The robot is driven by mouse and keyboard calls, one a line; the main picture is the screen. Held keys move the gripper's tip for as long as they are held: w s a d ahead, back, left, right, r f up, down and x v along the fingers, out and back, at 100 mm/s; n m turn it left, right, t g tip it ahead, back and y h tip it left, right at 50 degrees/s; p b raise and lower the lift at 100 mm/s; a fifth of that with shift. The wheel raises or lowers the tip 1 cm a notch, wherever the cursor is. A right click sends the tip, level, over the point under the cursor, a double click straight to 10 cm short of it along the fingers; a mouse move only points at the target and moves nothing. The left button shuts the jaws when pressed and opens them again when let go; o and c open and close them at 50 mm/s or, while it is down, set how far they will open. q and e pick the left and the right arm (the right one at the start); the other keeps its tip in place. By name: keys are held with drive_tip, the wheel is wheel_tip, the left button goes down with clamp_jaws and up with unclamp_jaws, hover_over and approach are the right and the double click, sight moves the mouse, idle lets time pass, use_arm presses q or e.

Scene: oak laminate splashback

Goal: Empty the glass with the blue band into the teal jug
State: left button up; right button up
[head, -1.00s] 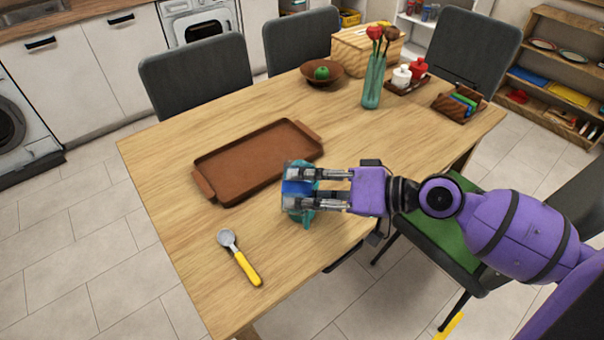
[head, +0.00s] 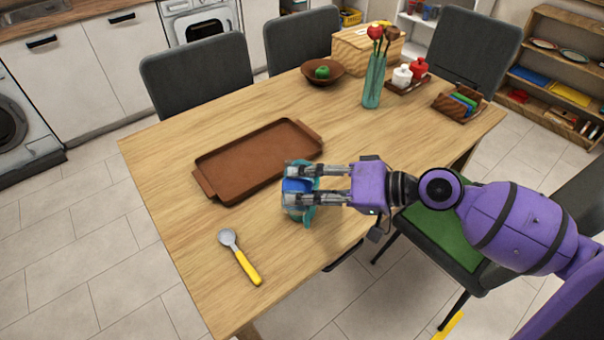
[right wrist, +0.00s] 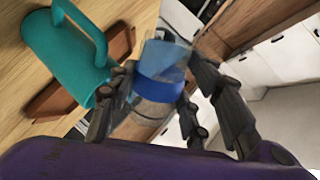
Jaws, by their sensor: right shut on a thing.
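My right gripper (head: 291,185) is shut on the glass with the blue band (head: 297,186), one finger on each side of it. The glass is held above the table's near right part, at the teal jug (head: 307,214), and hides much of the jug in the head view. In the right wrist view the glass (right wrist: 161,85) is clear with a wide blue band, and it is strongly tilted relative to the jug (right wrist: 62,58), close by the jug's rim. I cannot tell how much is in the glass. My left gripper is not in view.
A brown tray (head: 205,187) lies left of the jug. A yellow-handled scoop (head: 243,264) lies nearer the front. A glass vase with flowers (head: 373,85), a bowl (head: 336,80) and a wooden caddy (head: 443,104) stand farther back.

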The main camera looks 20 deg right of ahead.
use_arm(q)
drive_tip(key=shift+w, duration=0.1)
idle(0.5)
use_arm(e)
drive_tip(key=shift+m, duration=0.3)
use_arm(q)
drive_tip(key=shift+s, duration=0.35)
use_arm(e)
drive_tip(key=shift+w+g, duration=0.1)
drive_tip(key=shift+g, duration=0.2)
drive_tip(key=shift+w+d, duration=0.1)
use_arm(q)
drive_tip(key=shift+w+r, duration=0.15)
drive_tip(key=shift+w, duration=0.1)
use_arm(e)
drive_tip(key=shift+w+d+r+m, duration=0.1)
drive_tip(key=shift+w+r+m, duration=0.1)
drive_tip(key=shift+m, duration=0.1)
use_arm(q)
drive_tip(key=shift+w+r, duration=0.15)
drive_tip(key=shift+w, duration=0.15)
use_arm(e)
drive_tip(key=shift+w, duration=0.1)
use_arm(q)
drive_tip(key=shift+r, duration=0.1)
use_arm(e)
drive_tip(key=shift+w+d+r+g, duration=0.1)
drive_tip(key=shift+r+g, duration=0.05)
drive_tip(key=shift+g, duration=0.15)
